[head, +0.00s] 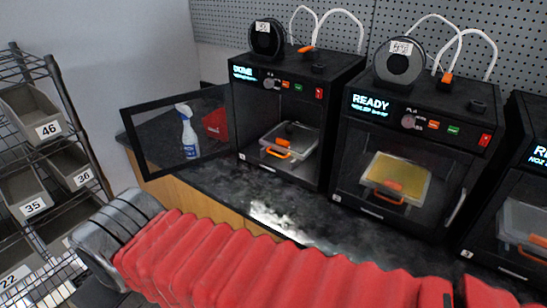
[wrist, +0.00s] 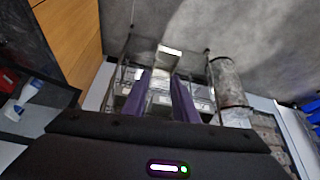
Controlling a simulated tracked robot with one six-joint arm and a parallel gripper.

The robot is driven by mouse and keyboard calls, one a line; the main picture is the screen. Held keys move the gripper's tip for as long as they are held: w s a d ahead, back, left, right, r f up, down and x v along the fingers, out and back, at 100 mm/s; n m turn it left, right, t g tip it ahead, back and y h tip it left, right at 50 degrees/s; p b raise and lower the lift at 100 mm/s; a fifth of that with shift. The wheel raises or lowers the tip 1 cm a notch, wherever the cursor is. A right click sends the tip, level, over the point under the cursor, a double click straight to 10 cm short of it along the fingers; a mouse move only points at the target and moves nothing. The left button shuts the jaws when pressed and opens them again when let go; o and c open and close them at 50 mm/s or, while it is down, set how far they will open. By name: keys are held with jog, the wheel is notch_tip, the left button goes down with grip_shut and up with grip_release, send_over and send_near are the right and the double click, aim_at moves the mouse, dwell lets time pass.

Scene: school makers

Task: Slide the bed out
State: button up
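The left printer (head: 262,78) stands on the dark bench with its glass door (head: 178,135) swung open to the left. Inside it is a pale grey bed (head: 305,141) with an orange handle (head: 276,153) at its front; a small dark and orange item sits on it. The middle printer (head: 440,125) reads READY and holds a yellow-topped bed (head: 408,174) with an orange handle. My gripper (wrist: 160,92) shows in the wrist view with its two purple fingers apart and nothing between them. It faces away from the printers, towards wire shelving.
Another printer (head: 520,195) is cut off at right. A blue-and-white spray bottle (head: 188,132) and a red item (head: 215,124) show at the open door. A wire rack with numbered grey bins (head: 30,112) stands at left. My red-sleeved arm crosses the front.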

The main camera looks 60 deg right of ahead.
jog(key=w+d+f+m+g+h, duration=0.1)
jog(key=w+d+f+g+h, duration=0.2)
jog(key=d, duration=1)
jog(key=w+d+f+m+g+h, duration=0.1)
jog(key=d+m+g+h, duration=0.2)
jog(key=d, duration=0.9)
jog(key=w+d+f+g+h, duration=0.15)
jog(key=d+h, duration=0.35)
jog(key=d, duration=0.8)
jog(key=d+f+n+h, duration=0.1)
jog(key=d+f+h, duration=0.1)
jog(key=d+f, duration=0.3)
jog(key=w+d+f+n+h, duration=0.1)
jog(key=d+f, duration=0.5)
jog(key=d, duration=0.7)
jog(key=shift+w+h, duration=0.3)
jog(key=shift+h, duration=0.4)
jog(key=shift+d+g, duration=0.1)
jog(key=shift+g, duration=0.15)
jog(key=shift+d, duration=0.15)
jog(key=x, duration=1.3)
jog(key=shift+d, duration=0.25)
jog(key=shift+c, duration=0.2)
